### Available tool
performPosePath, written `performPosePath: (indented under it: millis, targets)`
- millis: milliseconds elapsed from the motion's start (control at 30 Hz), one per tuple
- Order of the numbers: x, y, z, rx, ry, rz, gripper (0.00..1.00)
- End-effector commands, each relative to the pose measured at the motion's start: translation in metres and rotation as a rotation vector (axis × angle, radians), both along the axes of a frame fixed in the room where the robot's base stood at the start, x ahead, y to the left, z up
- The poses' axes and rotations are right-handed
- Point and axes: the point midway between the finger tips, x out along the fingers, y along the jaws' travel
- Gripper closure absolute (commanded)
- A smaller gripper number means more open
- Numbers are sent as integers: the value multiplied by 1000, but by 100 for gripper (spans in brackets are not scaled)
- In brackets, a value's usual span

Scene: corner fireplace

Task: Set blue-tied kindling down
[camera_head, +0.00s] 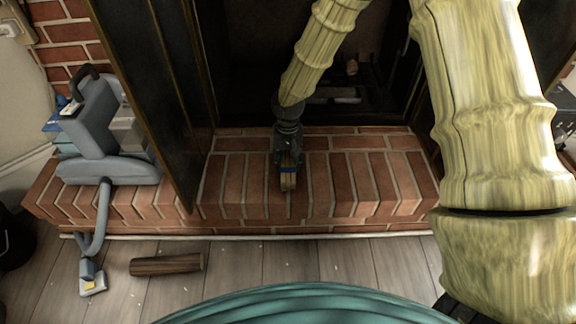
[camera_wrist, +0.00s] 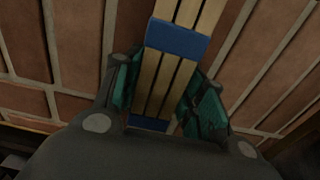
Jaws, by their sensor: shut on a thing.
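The blue-tied kindling (camera_head: 288,178) is a small bundle of pale sticks with a blue band. My gripper (camera_head: 288,160) is shut on it over the brick hearth (camera_head: 236,185), in front of the fireplace opening. In the wrist view the kindling (camera_wrist: 180,40) runs up between the two teal-padded fingers of my gripper (camera_wrist: 155,100). A wide blue band crosses it, and a second blue strip shows lower down between the fingers. Bricks lie behind it. I cannot tell whether the bundle touches them.
A grey vacuum-like device (camera_head: 95,130) stands on the hearth's left end, its hose (camera_head: 100,220) hanging to the floor. A brown log (camera_head: 166,265) lies on the wooden floor (camera_head: 245,258). A dark open door panel (camera_head: 150,90) stands left of the gripper. The hearth bricks right of the gripper are clear.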

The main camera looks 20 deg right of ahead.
Motion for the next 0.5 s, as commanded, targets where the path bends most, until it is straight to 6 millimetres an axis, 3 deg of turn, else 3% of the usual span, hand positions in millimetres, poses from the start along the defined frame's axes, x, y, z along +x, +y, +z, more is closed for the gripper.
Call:
performPosePath:
  millis: [433, 467, 500]
  targets:
    - [0, 0, -5, 0, 0, 0, 87]
    - [0, 0, -5, 1, 0, 0, 54]
    - [0, 0, -5, 1, 0, 0, 47]
